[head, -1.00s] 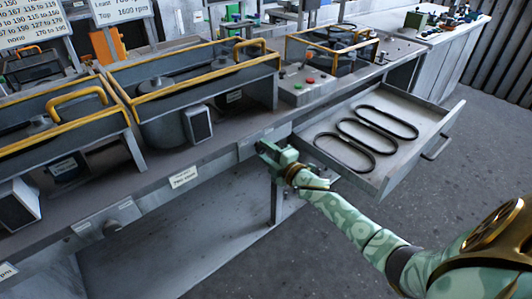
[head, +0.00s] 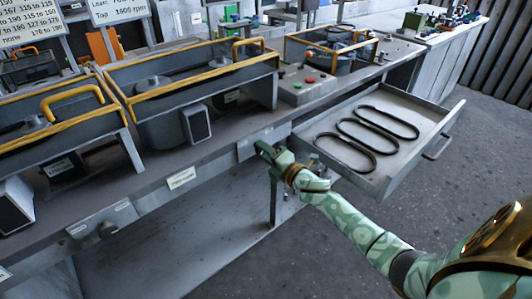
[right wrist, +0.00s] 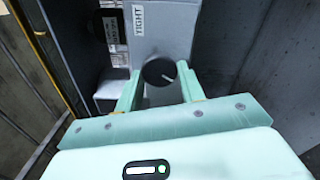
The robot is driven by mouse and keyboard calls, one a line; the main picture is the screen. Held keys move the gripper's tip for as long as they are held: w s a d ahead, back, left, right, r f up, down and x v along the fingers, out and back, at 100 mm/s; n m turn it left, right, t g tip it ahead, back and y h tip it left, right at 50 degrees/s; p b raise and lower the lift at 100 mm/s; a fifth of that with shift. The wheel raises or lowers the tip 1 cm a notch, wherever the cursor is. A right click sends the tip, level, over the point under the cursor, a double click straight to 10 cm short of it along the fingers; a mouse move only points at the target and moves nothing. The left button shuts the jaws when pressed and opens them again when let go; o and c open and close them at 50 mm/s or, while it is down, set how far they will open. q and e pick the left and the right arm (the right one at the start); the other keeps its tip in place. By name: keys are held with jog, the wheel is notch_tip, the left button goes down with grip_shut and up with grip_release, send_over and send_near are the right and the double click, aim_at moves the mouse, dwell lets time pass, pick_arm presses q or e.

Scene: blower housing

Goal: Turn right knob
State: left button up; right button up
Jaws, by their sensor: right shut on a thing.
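The right knob (right wrist: 157,70) is dark and round, with a short pale pointer line slanting toward the lower right in the right wrist view. It sits on a grey plate with a label reading "TIGHT" (right wrist: 138,22). My right gripper (right wrist: 158,80) has one finger on each side of the knob and is shut on it. In the head view my right gripper (head: 262,149) is at the bench's front face, and the knob is hidden behind it. A second dark knob (head: 107,229) sits on the front face farther left. My left gripper is not in view.
An open drawer (head: 378,188) with several black belts (head: 372,130) sticks out just right of my right gripper. Yellow-railed blower housings (head: 190,75) stand on the bench above. A control box (head: 303,86) with buttons is behind. The floor in front is clear.

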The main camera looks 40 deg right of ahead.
jog(key=shift+f, duration=0.15)
jog(key=o, duration=1)
jog(key=shift+c, duration=0.2)
pick_arm(q)
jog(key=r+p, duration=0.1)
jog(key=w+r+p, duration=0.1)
jog(key=p, duration=0.1)
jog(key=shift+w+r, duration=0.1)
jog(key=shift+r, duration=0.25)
pick_arm(e)
jog(key=s+d, duration=0.1)
jog(key=s, duration=1.5)
jog(key=shift+s+d, duration=0.15)
